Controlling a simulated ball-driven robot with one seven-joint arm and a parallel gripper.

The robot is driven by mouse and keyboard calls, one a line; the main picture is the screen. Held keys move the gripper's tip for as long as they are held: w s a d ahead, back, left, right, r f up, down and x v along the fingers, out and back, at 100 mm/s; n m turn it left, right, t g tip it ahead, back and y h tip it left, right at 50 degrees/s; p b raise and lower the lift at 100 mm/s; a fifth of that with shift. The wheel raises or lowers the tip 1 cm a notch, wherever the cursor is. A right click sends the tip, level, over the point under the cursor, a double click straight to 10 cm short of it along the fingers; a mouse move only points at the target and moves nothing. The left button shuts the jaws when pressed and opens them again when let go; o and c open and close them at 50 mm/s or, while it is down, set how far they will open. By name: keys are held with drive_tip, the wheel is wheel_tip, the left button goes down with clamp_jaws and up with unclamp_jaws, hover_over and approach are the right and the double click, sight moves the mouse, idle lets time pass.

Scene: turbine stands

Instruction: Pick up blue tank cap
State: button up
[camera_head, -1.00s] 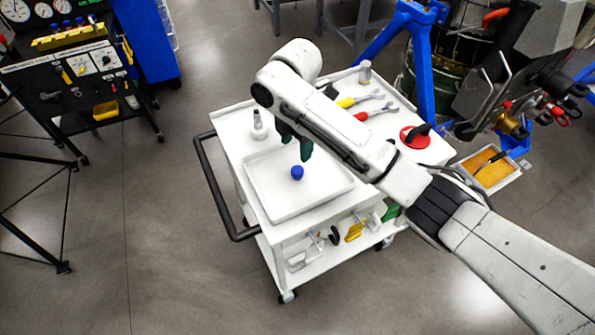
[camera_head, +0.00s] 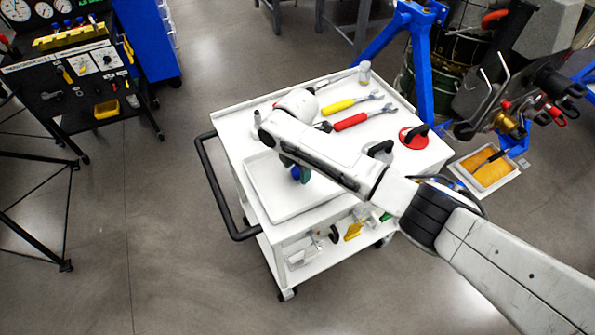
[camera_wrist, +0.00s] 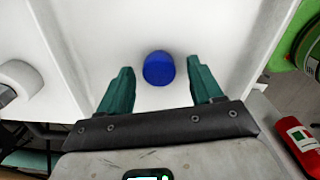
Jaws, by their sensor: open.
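The blue tank cap (camera_wrist: 159,68) sits in the white tray (camera_wrist: 95,25) on the cart top. In the wrist view it lies between and slightly beyond the two green fingertips of my gripper (camera_wrist: 163,82), with a gap on each side. My gripper is open and holds nothing. In the head view the blue cap (camera_head: 296,174) is partly hidden by the green fingers of my gripper (camera_head: 292,166), which are low over the tray (camera_head: 272,208).
Red-handled (camera_head: 351,122) and yellow-handled (camera_head: 338,107) tools and a red round item (camera_head: 413,137) lie on the cart beyond the tray. The cart has a black handle (camera_head: 222,195) at left. A blue stand (camera_head: 421,70) rises behind it.

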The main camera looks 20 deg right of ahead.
clamp_jaws()
idle(0.6)
